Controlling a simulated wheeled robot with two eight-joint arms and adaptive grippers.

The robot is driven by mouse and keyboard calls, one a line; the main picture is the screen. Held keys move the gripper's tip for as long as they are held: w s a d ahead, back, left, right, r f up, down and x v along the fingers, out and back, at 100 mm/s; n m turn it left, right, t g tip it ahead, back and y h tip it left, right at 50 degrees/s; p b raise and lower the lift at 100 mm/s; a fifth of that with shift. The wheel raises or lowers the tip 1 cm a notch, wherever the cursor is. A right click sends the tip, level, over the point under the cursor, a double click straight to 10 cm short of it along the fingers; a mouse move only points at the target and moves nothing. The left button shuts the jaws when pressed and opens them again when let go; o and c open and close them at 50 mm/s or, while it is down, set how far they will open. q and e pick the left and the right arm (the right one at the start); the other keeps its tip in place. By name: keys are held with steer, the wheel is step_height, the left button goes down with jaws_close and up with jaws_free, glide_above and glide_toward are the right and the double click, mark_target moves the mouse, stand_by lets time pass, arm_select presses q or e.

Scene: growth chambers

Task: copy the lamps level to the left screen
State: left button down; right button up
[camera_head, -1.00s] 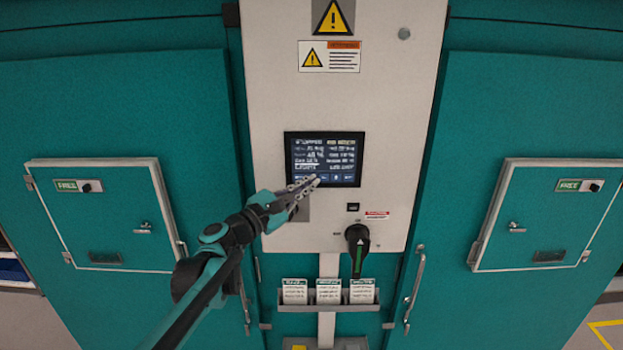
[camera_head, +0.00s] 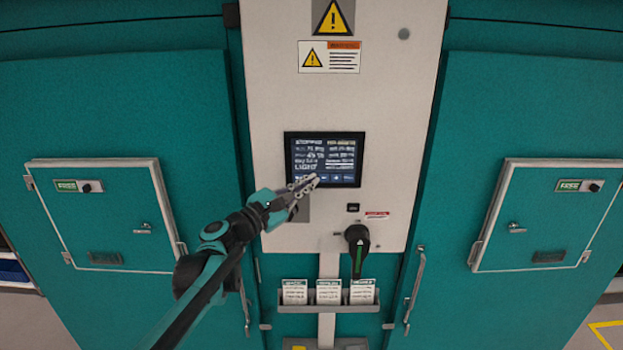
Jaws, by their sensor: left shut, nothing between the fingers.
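A dark screen (camera_head: 340,150) with white text and a row of small blue buttons is set in the pale control panel (camera_head: 390,110). The word LIGHT seems to show at its lower left; most of its text is too small to read. My left gripper (camera_head: 315,181) is shut and empty, its tips at the screen's lower left, over or close to the button row. I cannot tell whether they touch it. It hides part of the lower left edge. My right gripper is not in view.
A black rotary handle (camera_head: 357,240) sits below the screen at the right. A rack (camera_head: 327,308) holds three white cards beneath. Teal doors with small hatches (camera_head: 105,215) stand on both sides, with vertical handles (camera_head: 415,288) near the panel.

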arm_select(q)
steer(key=shift+s, duration=0.8)
steer(key=shift+s, duration=2.45)
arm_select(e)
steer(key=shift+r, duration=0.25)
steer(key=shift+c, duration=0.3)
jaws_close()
